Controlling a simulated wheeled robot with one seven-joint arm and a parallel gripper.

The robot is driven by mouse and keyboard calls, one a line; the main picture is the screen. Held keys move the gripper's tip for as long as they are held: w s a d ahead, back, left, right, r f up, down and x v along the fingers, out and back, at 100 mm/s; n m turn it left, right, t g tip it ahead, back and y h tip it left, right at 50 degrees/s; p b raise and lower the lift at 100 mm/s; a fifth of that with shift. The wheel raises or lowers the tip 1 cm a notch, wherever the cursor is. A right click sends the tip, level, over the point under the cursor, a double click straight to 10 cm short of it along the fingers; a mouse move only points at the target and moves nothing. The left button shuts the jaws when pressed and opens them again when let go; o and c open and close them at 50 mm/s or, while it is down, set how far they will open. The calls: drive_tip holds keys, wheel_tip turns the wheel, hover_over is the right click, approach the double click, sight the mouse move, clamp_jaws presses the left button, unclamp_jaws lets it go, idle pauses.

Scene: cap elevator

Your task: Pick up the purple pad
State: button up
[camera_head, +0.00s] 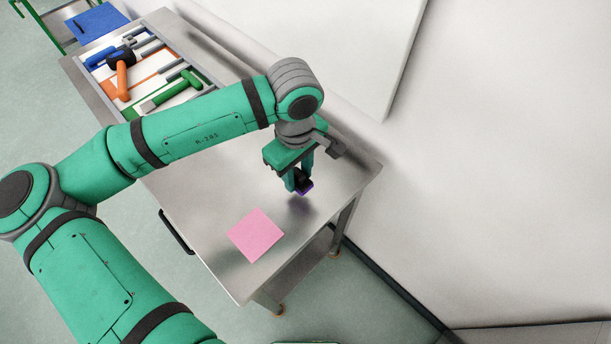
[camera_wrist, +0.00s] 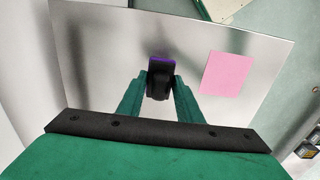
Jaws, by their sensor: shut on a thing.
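My green gripper (camera_head: 298,184) points down over the right part of the metal table (camera_head: 215,215). It is shut on a small dark block with a purple face, the purple pad (camera_head: 306,189). A dark reflection on the table below suggests that the pad is held a little above the top. In the wrist view the pad (camera_wrist: 162,62) sits between the two green fingertips (camera_wrist: 161,85), its purple edge at the far side and its dark body toward me. The fingers hide part of its sides.
A pink square sheet (camera_head: 256,235) lies flat on the table, left of and nearer than my gripper. A tool tray (camera_head: 133,98) with hammers stands at the table's far left end, with a blue item (camera_head: 97,24) beyond. A white wall (camera_head: 480,190) rises along the right.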

drive_tip(key=s+a+r, duration=0.7)
drive_tip(key=s+a, duration=0.1)
drive_tip(key=shift+a, duration=0.2)
drive_tip(key=shift+o, duration=1.3)
drive_tip(key=shift+c, duration=0.8)
